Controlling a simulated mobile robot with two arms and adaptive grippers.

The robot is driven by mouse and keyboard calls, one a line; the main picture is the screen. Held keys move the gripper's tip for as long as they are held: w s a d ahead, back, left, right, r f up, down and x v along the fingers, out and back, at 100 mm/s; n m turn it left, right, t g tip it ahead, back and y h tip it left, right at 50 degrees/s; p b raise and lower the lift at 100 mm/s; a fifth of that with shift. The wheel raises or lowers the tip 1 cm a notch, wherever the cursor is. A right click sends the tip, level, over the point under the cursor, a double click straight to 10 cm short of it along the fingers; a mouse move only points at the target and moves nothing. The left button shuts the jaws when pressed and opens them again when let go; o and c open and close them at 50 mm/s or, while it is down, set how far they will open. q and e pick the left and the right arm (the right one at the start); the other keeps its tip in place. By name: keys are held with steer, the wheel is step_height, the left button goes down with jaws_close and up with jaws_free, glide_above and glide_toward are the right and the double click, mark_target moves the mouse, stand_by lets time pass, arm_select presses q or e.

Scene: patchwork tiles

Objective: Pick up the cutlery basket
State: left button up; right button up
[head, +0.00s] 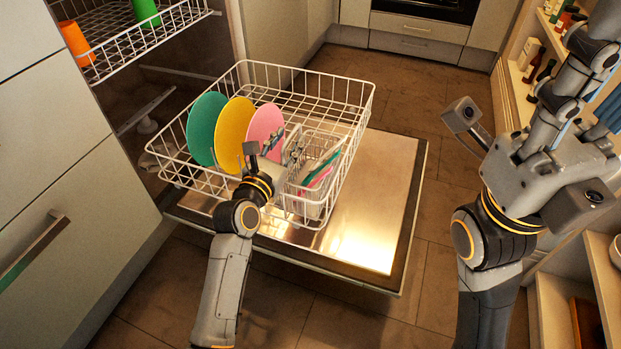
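The cutlery basket (292,204) is a small white wire basket in the front right part of the pulled-out lower dish rack (217,187). Pink, green and pale cutlery shows inside it. My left gripper (277,146) reaches over the rack at the basket's left side, near the pink plate. Its fingertips are small and partly hidden by its own wrist, so I cannot tell whether they touch the basket. My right gripper (592,45) is raised at the right, far from the basket. Its finger opening is not clear.
Green (203,128), yellow (233,130) and pink (265,128) plates stand in the rack, left of the basket. The open dishwasher door (384,190) lies under the rack. An upper rack (125,44) holds orange and green cups. Shelves (519,95) with bottles stand at right.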

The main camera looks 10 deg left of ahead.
arm_select(q)
jaws_close()
steer(key=shift+r, duration=0.2)
stand_by(0.3)
